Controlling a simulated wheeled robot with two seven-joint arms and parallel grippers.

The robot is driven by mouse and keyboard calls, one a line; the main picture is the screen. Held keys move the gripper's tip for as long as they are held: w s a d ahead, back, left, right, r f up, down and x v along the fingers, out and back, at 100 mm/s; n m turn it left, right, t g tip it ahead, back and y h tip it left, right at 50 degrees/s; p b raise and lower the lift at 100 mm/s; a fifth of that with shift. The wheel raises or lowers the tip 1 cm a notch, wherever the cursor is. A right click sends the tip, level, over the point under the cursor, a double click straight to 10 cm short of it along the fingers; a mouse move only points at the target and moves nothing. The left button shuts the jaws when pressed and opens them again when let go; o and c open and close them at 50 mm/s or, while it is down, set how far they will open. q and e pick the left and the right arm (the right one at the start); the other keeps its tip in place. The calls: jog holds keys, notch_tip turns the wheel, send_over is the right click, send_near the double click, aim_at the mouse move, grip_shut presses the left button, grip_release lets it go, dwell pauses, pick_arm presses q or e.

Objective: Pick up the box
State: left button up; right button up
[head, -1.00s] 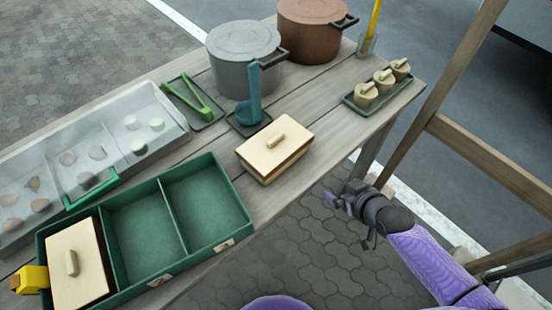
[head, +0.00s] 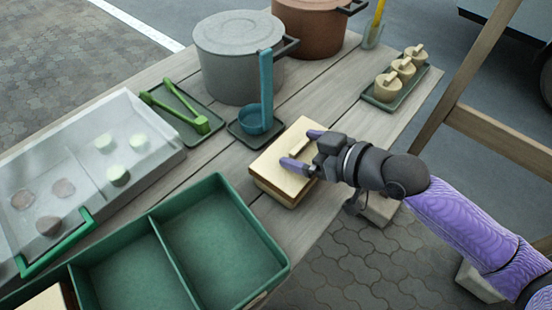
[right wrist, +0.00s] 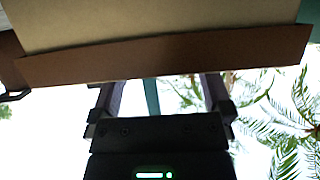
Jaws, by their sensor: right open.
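The box (head: 272,168) has a cream lid with a small peg handle and brown sides. It sits on the wooden table near its right edge. My right gripper (head: 303,149) is open at the box's right side. Its two purple fingers reach over the lid, one on each side of the handle in the picture; I cannot tell whether they touch it. In the right wrist view, a cream face with a brown edge (right wrist: 165,58) fills the top, partly hiding the spread fingers (right wrist: 163,88). My left gripper is not in view.
A green divided crate (head: 285,268) stands left of the box, with another cream lid (head: 42,300) at its left end. A blue ladle (head: 266,85) and grey pot (head: 238,85) stand behind. A tray of small lidded jars (head: 395,97) is at the back right.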

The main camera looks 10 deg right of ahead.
jog(key=shift+w+a, duration=0.1)
jog(key=shift+w, duration=0.05)
jog(key=shift+s+d, duration=0.2)
jog(key=shift+d, duration=0.05)
jog(key=shift+c, duration=1.2)
grip_shut()
